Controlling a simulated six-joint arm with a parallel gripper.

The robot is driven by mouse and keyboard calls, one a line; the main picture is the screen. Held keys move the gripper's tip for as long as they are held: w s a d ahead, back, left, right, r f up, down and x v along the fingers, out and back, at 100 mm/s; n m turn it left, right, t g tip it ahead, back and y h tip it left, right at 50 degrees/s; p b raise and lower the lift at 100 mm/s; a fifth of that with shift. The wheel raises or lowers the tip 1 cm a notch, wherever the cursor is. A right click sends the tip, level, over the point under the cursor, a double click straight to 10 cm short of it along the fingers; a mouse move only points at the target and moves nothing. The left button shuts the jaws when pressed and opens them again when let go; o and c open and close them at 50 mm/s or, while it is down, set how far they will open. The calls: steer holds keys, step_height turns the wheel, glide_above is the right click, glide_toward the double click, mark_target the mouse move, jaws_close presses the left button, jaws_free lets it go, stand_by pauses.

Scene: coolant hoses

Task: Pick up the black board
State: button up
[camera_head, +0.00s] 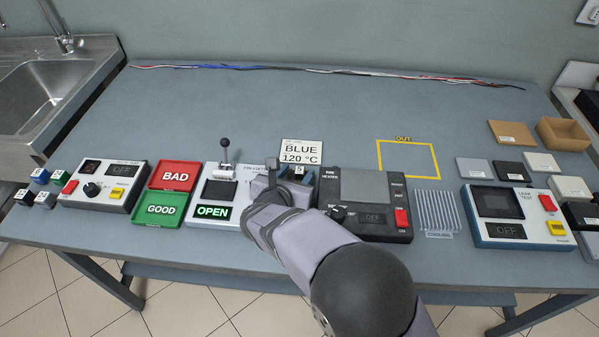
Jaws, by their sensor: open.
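A thin black board (514,171) lies flat on the table at the right, between a grey board (474,168) and a white board (541,162). My gripper (284,172) is open, left of the table's middle, between the panel with the OPEN display and the wire heater. It is far to the left of the black board. My own arm hides part of the gripper, and I cannot make out both fingertips clearly.
The wire heater (368,184), cooling rack (437,212) and leak tester (515,215) stand along the front. A brown box (563,134) and brown board (512,133) lie behind the black board. Wires lie along the back edge. The middle back is clear.

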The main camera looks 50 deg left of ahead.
steer(key=shift+w+a+f, duration=0.25)
steer(key=shift+w, duration=0.15)
jaws_close()
steer(key=shift+r, duration=0.15)
